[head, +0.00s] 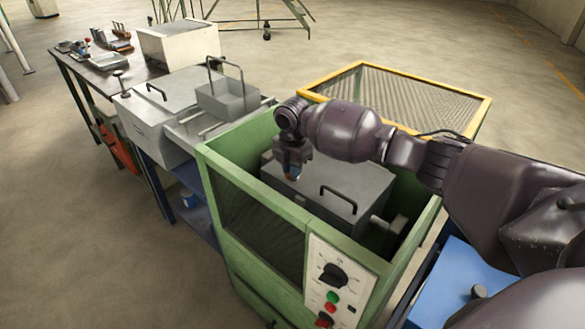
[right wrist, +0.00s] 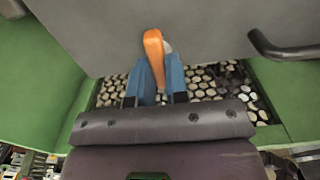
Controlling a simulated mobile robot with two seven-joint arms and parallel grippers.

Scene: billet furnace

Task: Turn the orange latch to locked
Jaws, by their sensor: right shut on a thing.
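The orange latch (right wrist: 153,45) is a short lever on the grey lid (right wrist: 200,30), near the lid's edge in the right wrist view. It stands at a slight tilt there. My right gripper (right wrist: 159,68) has its blue fingers on either side of the latch and is shut on it. In the head view my right gripper (head: 292,174) reaches down over the left part of the grey lid (head: 365,182) inside the green cabinet. The latch is mostly hidden there by the gripper. My left gripper is not in view.
The green cabinet's walls (head: 222,165) rise around the lid. A black handle (head: 338,196) stands on the lid to the right of my gripper. A control panel (head: 338,280) with knobs is on the cabinet front. A yellow-framed mesh panel (head: 400,90) lies behind.

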